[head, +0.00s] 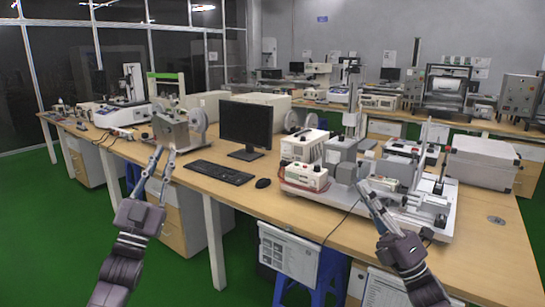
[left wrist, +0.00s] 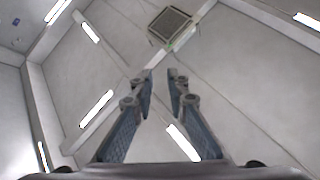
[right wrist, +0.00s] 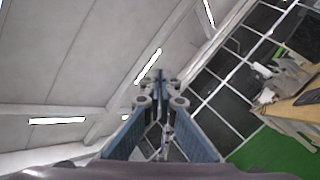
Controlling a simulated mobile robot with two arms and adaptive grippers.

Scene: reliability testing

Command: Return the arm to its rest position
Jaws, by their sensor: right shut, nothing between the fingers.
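My left gripper (head: 165,152) is raised in front of the table's left part in the head view, its fingers pointing up. In the left wrist view the left fingertips (left wrist: 160,75) stand apart with nothing between them, against the ceiling. My right gripper (head: 364,185) is raised at the front of the table, and its fingers overlap the testing machine in the picture. In the right wrist view the right fingertips (right wrist: 160,75) are together and hold nothing. Both forearms come up from the bottom of the head view.
The long wooden table (head: 420,262) carries a monitor (head: 246,124), a keyboard (head: 218,171), a mouse (head: 263,183), a testing machine (head: 343,160) and a grey case (head: 480,162). A blue stool (head: 326,278) stands under its front edge. Green floor (head: 50,230) is clear at left.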

